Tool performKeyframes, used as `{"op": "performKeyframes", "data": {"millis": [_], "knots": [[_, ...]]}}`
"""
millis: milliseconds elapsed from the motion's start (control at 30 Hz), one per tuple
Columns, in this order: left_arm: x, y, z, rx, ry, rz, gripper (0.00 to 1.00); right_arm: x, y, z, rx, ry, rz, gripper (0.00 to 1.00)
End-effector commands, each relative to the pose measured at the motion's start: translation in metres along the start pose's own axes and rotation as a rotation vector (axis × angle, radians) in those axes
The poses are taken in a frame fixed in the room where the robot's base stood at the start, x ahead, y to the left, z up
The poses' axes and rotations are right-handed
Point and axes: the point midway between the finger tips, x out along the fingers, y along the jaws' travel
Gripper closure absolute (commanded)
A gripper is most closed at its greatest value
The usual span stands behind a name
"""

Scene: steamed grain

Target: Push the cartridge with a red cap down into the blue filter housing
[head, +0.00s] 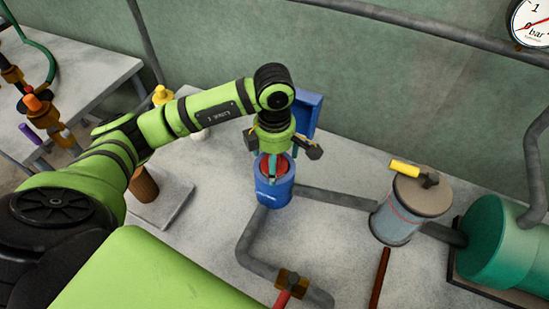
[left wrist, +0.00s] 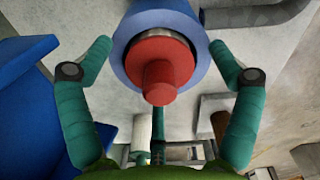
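The blue filter housing (head: 274,193) stands upright on the grey bench below my left gripper. The cartridge's red cap (head: 265,165) shows at the housing's open top. In the left wrist view the red cap (left wrist: 160,70) has a round knob and sits within the blue rim (left wrist: 122,42), with a thin grey band between them. My left gripper (head: 276,160) points down over the housing. Its fingers (left wrist: 160,50) are spread, one on each side of the cap, with a gap to it. How deep the cartridge sits is hard to tell. My right gripper is not in view.
A blue block (head: 307,115) stands close behind the housing. Grey pipes (head: 335,198) run from the housing right and forward. A canister (head: 394,222) with a yellow handle and a green tank (head: 500,240) stand right. A brown cylinder (head: 143,185) is left.

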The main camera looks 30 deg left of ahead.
Motion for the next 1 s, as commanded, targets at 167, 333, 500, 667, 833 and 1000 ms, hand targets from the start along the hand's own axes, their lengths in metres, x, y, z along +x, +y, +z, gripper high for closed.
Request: {"op": "performKeyframes", "data": {"millis": [167, 333, 500, 667, 833, 1000], "knots": [[0.0, 0.0, 0.0, 0.0, 0.001, -0.001, 0.09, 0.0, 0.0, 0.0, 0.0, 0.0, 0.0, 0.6], [-0.014, 0.001, 0.0, 0.0, -0.002, 0.003, 0.09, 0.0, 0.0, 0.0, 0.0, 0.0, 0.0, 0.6], [-0.05, 0.001, 0.001, 0.001, -0.003, 0.006, 0.09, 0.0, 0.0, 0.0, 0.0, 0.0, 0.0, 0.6], [-0.086, 0.001, 0.001, 0.001, -0.003, 0.006, 0.09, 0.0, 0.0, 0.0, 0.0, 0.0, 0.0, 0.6], [-0.109, 0.001, 0.0, 0.001, 0.0, 0.003, 0.09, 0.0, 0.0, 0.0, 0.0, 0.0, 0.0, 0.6], [-0.119, 0.0, 0.0, 0.0, 0.001, 0.001, 0.09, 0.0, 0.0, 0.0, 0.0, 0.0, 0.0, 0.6]]}}
